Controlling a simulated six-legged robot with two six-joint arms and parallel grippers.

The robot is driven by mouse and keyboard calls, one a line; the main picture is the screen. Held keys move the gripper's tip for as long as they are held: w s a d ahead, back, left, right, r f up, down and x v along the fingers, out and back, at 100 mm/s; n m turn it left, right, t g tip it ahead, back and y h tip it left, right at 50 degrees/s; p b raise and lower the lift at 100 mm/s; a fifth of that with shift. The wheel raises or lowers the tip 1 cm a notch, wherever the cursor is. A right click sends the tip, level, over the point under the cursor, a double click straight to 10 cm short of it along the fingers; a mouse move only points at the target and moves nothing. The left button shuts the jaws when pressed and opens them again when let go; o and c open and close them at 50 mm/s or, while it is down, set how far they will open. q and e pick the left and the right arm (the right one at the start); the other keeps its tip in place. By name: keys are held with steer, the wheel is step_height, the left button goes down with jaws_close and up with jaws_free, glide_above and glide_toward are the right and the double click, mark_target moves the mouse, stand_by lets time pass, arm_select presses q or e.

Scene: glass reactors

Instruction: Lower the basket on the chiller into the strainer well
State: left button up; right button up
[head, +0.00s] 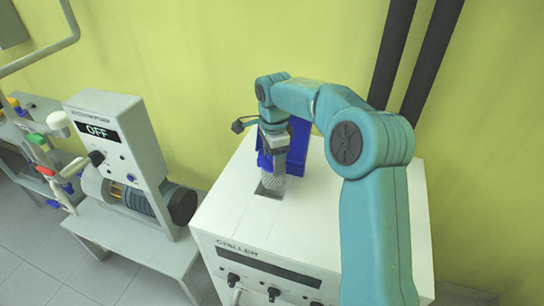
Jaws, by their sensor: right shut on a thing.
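The chiller (235,216) is a white box with a dark front panel and knobs. The basket (273,183) is a small grey mesh cup at the top of the chiller. The strainer well (264,191) is a dark square opening in the chiller's top, partly hidden by the basket. My right gripper (274,162) points down and is shut on the basket from above. The basket is over or at the well's opening; I cannot tell whether its lower end is inside. My left gripper is not in view.
A blue part (299,146) shows behind my right gripper. A white device reading OFF (120,135) stands on a white bench (120,232) at left. Two dark pipes (428,58) run along the yellow wall. The chiller's front top is clear.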

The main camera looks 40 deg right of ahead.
mark_target(273, 181)
steer(key=shift+f, duration=0.5)
steer(key=shift+w+a, duration=0.1)
steer(key=shift+f, duration=0.15)
steer(key=shift+f+b, duration=0.85)
steer(key=shift+f, duration=0.05)
steer(key=shift+f, duration=0.2)
steer(key=shift+f+b, duration=1.2)
steer(key=shift+f, duration=0.3)
steer(key=shift+f, duration=0.15)
steer(key=shift+f+b, duration=1.1)
steer(key=shift+f, duration=0.25)
